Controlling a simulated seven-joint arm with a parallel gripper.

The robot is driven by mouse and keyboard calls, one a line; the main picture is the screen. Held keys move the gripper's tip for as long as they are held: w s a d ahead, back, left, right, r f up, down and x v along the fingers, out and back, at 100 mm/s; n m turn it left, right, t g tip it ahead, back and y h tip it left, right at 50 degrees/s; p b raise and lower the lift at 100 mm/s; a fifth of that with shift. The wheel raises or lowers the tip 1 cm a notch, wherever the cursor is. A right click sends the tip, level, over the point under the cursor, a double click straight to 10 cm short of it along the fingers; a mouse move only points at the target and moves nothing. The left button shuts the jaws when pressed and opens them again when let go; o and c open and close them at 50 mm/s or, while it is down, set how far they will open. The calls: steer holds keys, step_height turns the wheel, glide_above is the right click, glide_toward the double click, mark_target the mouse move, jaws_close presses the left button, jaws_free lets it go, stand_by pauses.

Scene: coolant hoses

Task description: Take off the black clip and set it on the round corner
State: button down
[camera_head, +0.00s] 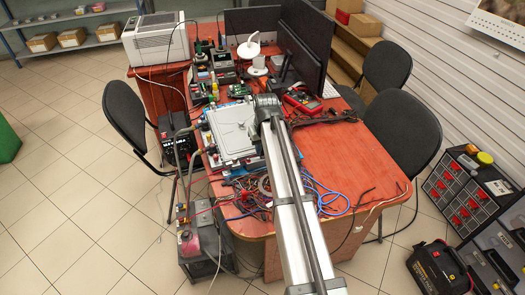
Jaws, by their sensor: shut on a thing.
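My arm reaches up from the bottom middle over the red table (350,160) and ends in a dark grey joint beside a silver plate-like unit. My gripper's fingers do not show; they are hidden behind or below the arm. I cannot make out the black clip. The silver unit (230,130) lies on the table's left side, with hoses (188,158) and small fittings along its left edge. The table has a rounded front right corner (406,187) that is bare, and a rounded front left corner (238,229) near tangled wires.
Coloured wires (240,196) and a blue cable (335,200) lie at the table's front. A red multimeter (302,101), monitors (305,45) and electronics crowd the back. A pump unit (200,240) stands at the left front. The table's right part is mostly clear.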

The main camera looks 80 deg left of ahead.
stand_by(0.3)
step_height(320, 180, up, 13)
stand_by(1.1)
steer(key=d+f+m, duration=0.1)
steer(key=d+f, duration=0.3)
steer(key=d, duration=0.3)
steer(key=d+f, duration=0.4)
steer(key=d, duration=0.3)
steer(key=shift+s+d+f, duration=0.1)
steer(key=shift+s+f, duration=0.1)
steer(key=shift+f, duration=2.1)
steer(key=shift+s+f, duration=0.2)
steer(key=shift+f, duration=2.05)
steer(key=shift+f, duration=0.1)
steer(key=c, duration=1)
jaws_free()
